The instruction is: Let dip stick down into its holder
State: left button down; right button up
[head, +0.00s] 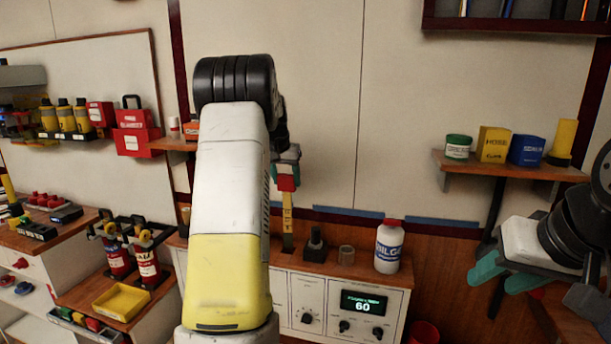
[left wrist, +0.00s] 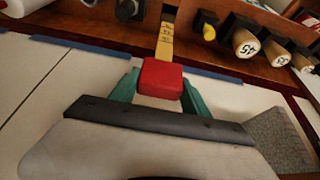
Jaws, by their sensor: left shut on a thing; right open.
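The dip stick is a flat yellow strip with dark marks (head: 287,214) and a red block handle. My left gripper (head: 287,176) is shut on the red handle (left wrist: 161,79), with teal fingers on both sides. The stick hangs about upright over the wooden counter in the head view. In the left wrist view its yellow strip (left wrist: 165,42) runs away from the handle. Its lower end meets a small dark piece (head: 288,242), likely the holder; I cannot tell how deep it sits. My right gripper (head: 497,272) is open and empty at the right.
A black-knobbed piece (head: 315,246), a small clear cup (head: 346,255) and a white bottle (head: 389,247) stand right of the stick on the counter. A panel with a display reading 60 (head: 363,303) is below. My left arm hides the counter's left part.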

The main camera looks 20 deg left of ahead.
aim_at(288, 239)
pick_arm(q)
jog(key=shift+f, duration=0.15)
dwell(0.4)
jog(key=shift+f, duration=11.25)
jog(key=shift+c, duration=2.2)
grip_release()
jog(key=v, duration=0.8)
